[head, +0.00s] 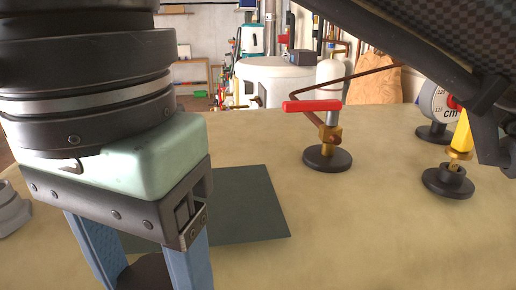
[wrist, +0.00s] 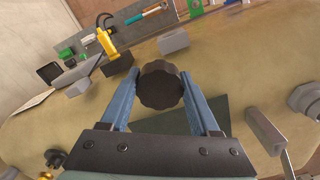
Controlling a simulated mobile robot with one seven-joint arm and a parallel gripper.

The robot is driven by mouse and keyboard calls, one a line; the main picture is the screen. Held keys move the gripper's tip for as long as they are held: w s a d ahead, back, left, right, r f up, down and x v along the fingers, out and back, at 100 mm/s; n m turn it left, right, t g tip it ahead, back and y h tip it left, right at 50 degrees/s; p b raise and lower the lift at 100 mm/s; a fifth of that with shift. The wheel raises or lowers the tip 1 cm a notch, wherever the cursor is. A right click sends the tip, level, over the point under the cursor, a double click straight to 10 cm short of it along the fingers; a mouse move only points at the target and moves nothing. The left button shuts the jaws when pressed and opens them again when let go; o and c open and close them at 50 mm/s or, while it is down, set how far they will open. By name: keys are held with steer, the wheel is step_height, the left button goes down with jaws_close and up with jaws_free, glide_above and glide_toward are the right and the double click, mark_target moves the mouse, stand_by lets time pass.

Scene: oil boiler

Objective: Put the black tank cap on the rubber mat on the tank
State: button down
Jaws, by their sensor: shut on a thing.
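The black tank cap (wrist: 160,86), round with a scalloped edge, sits between the blue fingers of my gripper (wrist: 144,80), which is shut on it. In the head view the cap (head: 146,274) shows only partly at the bottom edge, and the fingertips are cut off. The dark green rubber mat (head: 250,205) lies flat on the beige tank top (head: 345,215). In the head view my gripper stands in front of the mat's left part and hides it. The mat (wrist: 219,108) shows partly behind the fingers in the wrist view. The cap appears held above the tank top.
A red-handled valve (head: 312,107) stands right of the mat. A yellow fitting (head: 461,140) and a gauge (head: 434,103) stand farther right. A grey fitting (head: 10,210) is at the left edge. Bare tank surface lies between mat and valve.

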steer(key=w+a+p, duration=0.1)
steer(key=w+p, duration=0.1)
steer(key=w, duration=0.3)
steer(key=w+a+p, duration=0.1)
steer(key=w+p, duration=0.2)
steer(key=w, duration=0.2)
steer(key=w+a+p, duration=0.1)
steer(key=w+p, duration=0.1)
steer(key=w, duration=0.4)
steer(key=shift+a+r+p, duration=0.2)
steer(key=shift+a+p, duration=0.05)
steer(key=shift+p, duration=0.1)
steer(key=shift+w+a+f, duration=0.1)
steer(key=shift+w+f, duration=0.05)
steer(key=shift+w, duration=0.3)
step_height(320, 180, down, 3)
steer(key=shift+r+p, duration=0.2)
steer(key=shift+p, duration=0.95)
steer(key=shift+f, duration=0.5)
steer(key=shift+f, duration=0.1)
steer(key=shift+f, duration=0.1)
steer(key=shift+c, duration=0.6)
jaws_free()
